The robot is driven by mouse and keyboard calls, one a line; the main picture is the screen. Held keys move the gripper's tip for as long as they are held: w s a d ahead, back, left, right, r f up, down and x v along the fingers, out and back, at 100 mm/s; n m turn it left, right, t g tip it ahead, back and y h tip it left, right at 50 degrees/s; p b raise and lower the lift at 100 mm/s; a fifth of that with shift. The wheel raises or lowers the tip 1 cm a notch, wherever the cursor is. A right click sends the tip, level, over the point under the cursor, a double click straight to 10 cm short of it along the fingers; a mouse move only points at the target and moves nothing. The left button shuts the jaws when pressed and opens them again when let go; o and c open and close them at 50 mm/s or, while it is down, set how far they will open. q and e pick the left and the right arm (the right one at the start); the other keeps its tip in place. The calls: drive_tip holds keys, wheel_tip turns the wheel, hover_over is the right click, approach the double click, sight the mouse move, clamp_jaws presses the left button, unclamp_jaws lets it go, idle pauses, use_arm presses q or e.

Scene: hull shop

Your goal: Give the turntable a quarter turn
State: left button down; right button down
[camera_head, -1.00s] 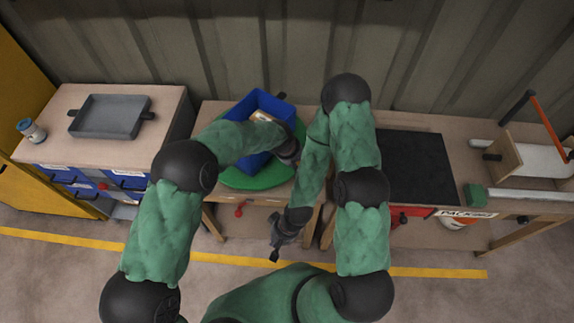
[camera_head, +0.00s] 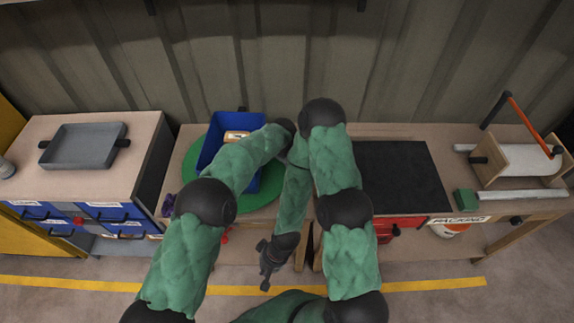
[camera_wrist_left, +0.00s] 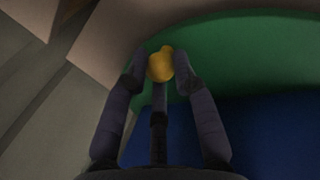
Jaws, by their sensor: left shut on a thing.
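The green turntable (camera_head: 190,170) lies on a wooden bench in the head view. A blue bin (camera_head: 217,135) stands on it with a small box (camera_head: 236,135) inside. In the left wrist view a yellow knob (camera_wrist_left: 160,66) sits at the rim of the green disc (camera_wrist_left: 240,55). My left gripper (camera_wrist_left: 160,68) is shut on this knob, one finger on each side.
A grey tray (camera_head: 85,145) stands on the drawer cabinet at left. Right of the turntable are a black mat (camera_head: 405,175), a green block (camera_head: 466,199) and a wooden stand with an orange-handled lever (camera_head: 527,122).

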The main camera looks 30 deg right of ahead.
use_arm(q)
drive_tip(key=shift+w+d+f+n+b, duration=0.1)
drive_tip(key=shift+w+d+n+b, duration=0.2)
drive_tip(key=shift+w+d+n, duration=0.15)
drive_tip(key=shift+w, duration=0.1)
drive_tip(key=c, duration=1.3)
unclamp_jaws()
drive_tip(key=shift+w, duration=0.1)
drive_tip(key=shift+o, duration=1.4)
drive_tip(key=shift+r, duration=0.2)
drive_tip(key=v, duration=0.7)
